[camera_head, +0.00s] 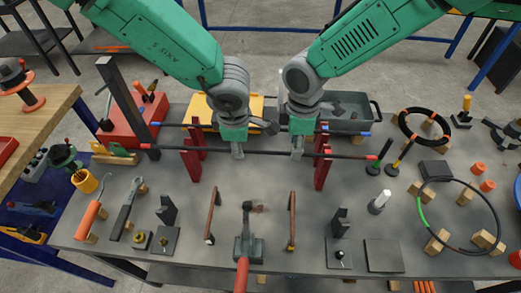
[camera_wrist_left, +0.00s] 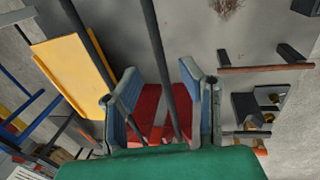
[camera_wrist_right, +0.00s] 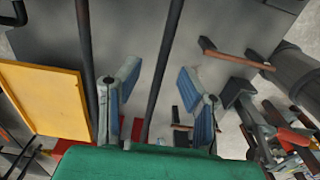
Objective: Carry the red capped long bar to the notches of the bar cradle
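The red capped long bar (camera_head: 268,152) runs left to right across the table, level, crossing the dark red posts of a stand at left (camera_head: 191,163) and right (camera_head: 321,172). Whether it sits in their notches is too small to tell. My left gripper (camera_head: 238,152) is at the bar left of its middle; its fingers are open either side of the bar (camera_wrist_left: 160,50) in the left wrist view. My right gripper (camera_head: 297,150) is at the bar further right, also open, with the bar (camera_wrist_right: 165,70) between its fingers. Which stand is the bar cradle is unclear.
A blue-capped bar (camera_head: 180,125) lies parallel behind. A yellow bin (camera_head: 203,108) and a grey bin (camera_head: 358,122) stand at the back. A red toolbox (camera_head: 125,130) is at left.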

